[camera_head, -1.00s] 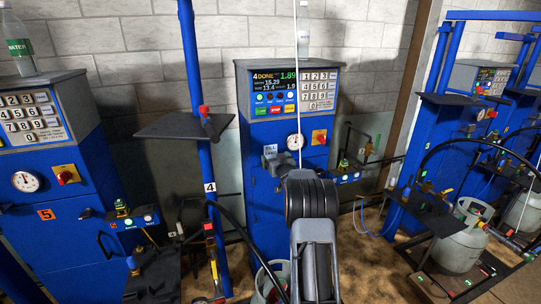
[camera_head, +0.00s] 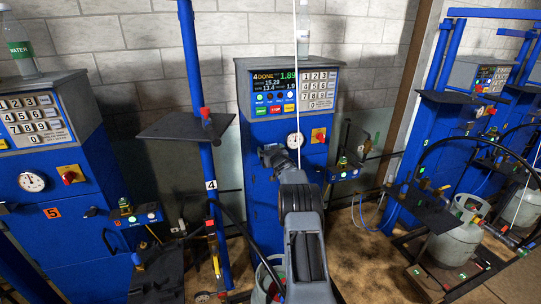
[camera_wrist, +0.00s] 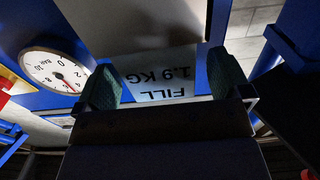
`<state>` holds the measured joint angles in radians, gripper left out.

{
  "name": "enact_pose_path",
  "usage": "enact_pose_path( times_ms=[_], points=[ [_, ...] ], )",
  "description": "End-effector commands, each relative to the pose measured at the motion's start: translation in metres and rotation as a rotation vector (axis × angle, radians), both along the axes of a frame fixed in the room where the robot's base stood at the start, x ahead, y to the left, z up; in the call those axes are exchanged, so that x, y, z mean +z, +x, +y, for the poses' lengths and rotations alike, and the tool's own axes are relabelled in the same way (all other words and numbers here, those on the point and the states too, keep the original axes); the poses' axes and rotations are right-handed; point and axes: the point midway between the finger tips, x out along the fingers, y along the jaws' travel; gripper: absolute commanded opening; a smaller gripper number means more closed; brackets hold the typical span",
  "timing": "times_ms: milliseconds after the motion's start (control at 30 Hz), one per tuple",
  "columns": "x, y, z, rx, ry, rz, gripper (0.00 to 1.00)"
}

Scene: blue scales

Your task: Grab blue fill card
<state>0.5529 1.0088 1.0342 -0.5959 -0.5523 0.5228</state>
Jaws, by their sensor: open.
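The fill card (camera_wrist: 160,84) shows in the wrist view as a pale plate with upside-down black print, "FILL 1.9 KG", against the blue scale cabinet. My gripper (camera_wrist: 163,66) is open, with one dark green finger pad on each side of the card. Whether the pads touch it cannot be told. In the head view my gripper (camera_head: 272,152) is at the front of the scale (camera_head: 258,220) marked 4, left of its gauge, and hides the card there.
The pressure gauge (camera_wrist: 54,70) is left of my fingers in the wrist view. In the head view, a blue post (camera_head: 205,165) with a dark shelf (camera_head: 185,127) stands left of scale 4. A grey gas cylinder (camera_head: 455,235) stands at right.

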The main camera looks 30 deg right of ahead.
Motion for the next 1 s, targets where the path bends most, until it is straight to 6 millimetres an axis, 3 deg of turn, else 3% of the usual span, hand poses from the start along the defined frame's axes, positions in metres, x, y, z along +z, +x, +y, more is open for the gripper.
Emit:
enact_pose_path(
  times_ms=[200, 767, 1000],
  points=[
    [-0.0001, 0.0001, 0.0000, 0.000, 0.000, 0.000, 0.96],
    [0.0001, -0.0001, -0.0001, 0.000, 0.001, -0.001, 0.42],
    [0.0022, 0.0001, 0.0002, 0.000, 0.000, -0.001, 0.42]
  ],
)
